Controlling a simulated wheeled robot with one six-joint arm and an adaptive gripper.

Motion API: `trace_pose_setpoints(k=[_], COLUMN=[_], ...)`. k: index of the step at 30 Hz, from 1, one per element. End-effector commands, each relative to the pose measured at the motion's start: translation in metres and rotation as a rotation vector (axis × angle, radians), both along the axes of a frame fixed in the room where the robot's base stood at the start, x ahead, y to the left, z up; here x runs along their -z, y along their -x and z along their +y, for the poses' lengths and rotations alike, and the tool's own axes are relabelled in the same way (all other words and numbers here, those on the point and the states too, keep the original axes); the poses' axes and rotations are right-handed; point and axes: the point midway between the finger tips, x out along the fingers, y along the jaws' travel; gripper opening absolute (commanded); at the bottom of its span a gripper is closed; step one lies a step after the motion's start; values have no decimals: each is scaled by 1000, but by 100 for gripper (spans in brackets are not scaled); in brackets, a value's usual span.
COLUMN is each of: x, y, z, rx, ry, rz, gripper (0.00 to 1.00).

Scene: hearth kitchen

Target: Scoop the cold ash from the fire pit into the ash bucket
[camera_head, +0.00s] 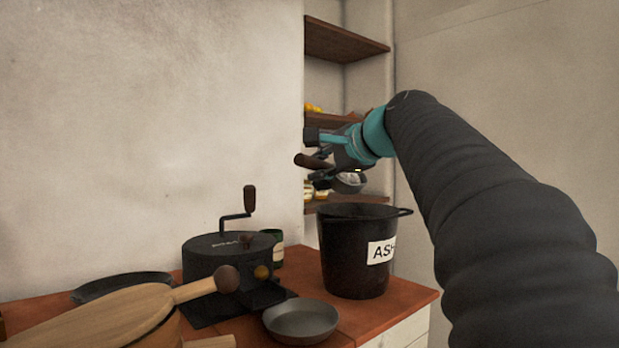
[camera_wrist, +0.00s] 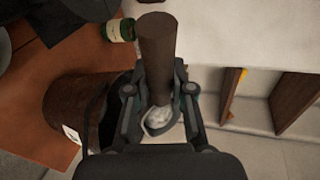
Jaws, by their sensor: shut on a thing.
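The black ash bucket (camera_head: 340,262) stands upright on the red-brown counter, its white label reading "ASH" partly hidden by my arm. It also shows at left in the wrist view (camera_wrist: 62,110). My gripper (camera_head: 326,163) is shut on the dark wooden handle of a scoop (camera_head: 312,161), above the bucket's rim. The scoop's small metal bowl (camera_head: 350,187) hangs over the bucket opening in the head view. In the wrist view the handle (camera_wrist: 158,48) lies between the fingers, and pale grey ash shows in the bowl (camera_wrist: 160,120). No fire pit can be made out.
A black drum with a crank (camera_head: 225,260) stands left of the bucket, with a green bottle (camera_head: 278,248) behind it. A grey pan (camera_head: 301,321) and a wooden bellows-like object (camera_head: 110,318) lie in front. Wall shelves (camera_head: 345,40) rise behind my gripper.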

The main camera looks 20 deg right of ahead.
Motion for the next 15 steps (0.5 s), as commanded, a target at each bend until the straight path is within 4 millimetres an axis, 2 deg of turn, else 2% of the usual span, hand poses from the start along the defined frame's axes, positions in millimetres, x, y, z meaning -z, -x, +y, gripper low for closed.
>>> trace_pose_setpoints(k=[15], x=[14], y=[11], z=[-3], rx=[-3], ry=[-115], rz=[-262], gripper=[0])
